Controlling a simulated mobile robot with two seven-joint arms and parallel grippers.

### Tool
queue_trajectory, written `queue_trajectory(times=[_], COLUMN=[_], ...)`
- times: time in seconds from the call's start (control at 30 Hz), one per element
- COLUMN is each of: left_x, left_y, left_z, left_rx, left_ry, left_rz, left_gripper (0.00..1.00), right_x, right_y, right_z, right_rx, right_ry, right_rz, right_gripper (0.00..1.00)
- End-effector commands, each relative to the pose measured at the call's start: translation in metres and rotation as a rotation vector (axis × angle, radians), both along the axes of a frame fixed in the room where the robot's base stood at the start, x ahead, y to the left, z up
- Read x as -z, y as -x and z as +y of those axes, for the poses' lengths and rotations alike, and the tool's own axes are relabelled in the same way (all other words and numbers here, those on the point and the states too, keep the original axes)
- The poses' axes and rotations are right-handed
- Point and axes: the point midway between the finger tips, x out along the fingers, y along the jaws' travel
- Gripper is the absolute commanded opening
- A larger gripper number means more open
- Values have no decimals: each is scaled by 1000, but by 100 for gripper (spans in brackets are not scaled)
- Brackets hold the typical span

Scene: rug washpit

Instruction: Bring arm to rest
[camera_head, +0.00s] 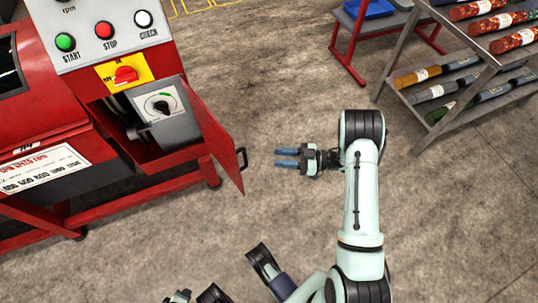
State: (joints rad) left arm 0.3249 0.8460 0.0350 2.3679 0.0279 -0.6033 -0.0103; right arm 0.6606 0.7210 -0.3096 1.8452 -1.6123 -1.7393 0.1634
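My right arm (361,195) reaches up from the bottom of the view, and its wrist bends to the left. My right gripper (287,158) points left above the concrete floor. Its two blue fingers are apart with a gap between them, and nothing shows between them. The fingertips are a short way right of the open red cabinet door (222,145) and apart from it. Other pale and dark links of mine show at the bottom edge. I cannot make out my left gripper there.
A red machine (60,150) with a control panel (104,28) and a dial box (160,107) fills the left. A grey rack (425,75) of bottles stands at upper right, near a red-legged stand with a blue tray (367,8). The floor (450,230) at right is clear.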

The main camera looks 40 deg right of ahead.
Motion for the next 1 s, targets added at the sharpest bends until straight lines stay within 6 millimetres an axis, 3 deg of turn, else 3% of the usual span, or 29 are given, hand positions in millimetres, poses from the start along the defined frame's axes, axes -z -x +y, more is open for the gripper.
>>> queue_trajectory(times=[0.73, 0.87, 1.0], left_x=[-2, -2, -2], left_y=[-2, -2, -2], left_z=[-1, -1, -1], left_rx=[1, 1, 1], left_ry=[0, 0, 0], left_rz=[-6, -6, -6], left_gripper=[43, 43, 43], right_x=[1, 11, 47], right_y=[5, -12, -46], right_z=[-5, 1, 17], right_rx=[4, 80, 291], right_ry=[1, 5, 12], right_rz=[1, 26, 154], right_gripper=[35, 35, 35])
